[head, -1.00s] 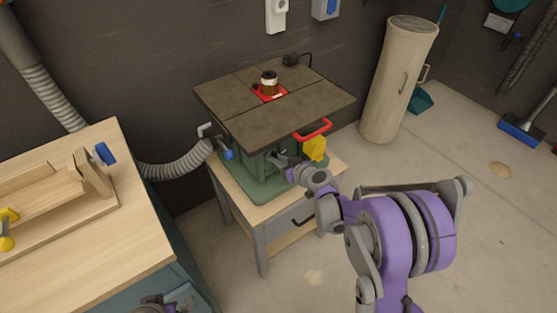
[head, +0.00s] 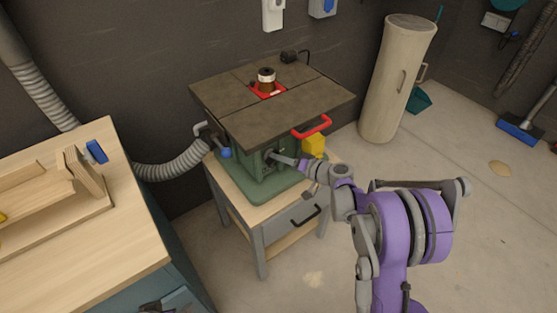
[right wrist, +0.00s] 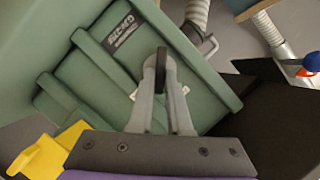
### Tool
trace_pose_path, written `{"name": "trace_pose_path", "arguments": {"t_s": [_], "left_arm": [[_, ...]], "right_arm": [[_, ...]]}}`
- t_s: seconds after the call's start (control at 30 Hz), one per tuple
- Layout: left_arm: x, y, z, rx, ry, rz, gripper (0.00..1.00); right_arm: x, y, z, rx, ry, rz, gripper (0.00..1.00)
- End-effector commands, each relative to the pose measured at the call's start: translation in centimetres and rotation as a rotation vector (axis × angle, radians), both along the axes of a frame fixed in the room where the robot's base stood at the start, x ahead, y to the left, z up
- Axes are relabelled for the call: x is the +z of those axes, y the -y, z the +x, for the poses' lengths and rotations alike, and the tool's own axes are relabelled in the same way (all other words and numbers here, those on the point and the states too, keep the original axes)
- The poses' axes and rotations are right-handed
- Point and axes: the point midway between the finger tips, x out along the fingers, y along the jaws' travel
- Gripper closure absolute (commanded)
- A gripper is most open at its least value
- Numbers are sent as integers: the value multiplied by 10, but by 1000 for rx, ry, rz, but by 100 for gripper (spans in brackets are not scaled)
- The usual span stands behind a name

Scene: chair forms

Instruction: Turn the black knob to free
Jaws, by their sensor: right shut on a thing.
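The spindle-type machine (head: 262,112) has a dark square top and a green body, and it stands on a small wooden cabinet. The black knob (right wrist: 162,58) sits on the green front panel in the right wrist view, seen edge-on. My right gripper (right wrist: 160,75) has one grey finger on each side of the knob and is shut on it. In the head view my right gripper (head: 273,155) reaches the front of the green body below the top, and the knob is too small to tell there.
A red handle (head: 312,127) and a yellow part (head: 314,145) are just right of the gripper. A blue-ended lever (head: 225,153) and a grey hose (head: 172,167) are on the left. A wooden workbench (head: 120,240) stands at front left.

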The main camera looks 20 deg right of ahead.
Motion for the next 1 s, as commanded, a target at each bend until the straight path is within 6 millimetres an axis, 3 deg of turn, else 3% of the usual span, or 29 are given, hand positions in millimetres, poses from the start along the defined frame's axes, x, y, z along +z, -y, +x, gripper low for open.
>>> {"name": "trace_pose_path", "arguments": {"t_s": [0.6, 1.0], "left_arm": [[-38, 0, 1, 0, -13, 0, 0], [-49, 0, 2, 0, -17, 0, 0]], "right_arm": [[-10, 4, 1, 0, -184, 508, 100], [-11, 4, 1, -1, -240, 662, 100]]}}
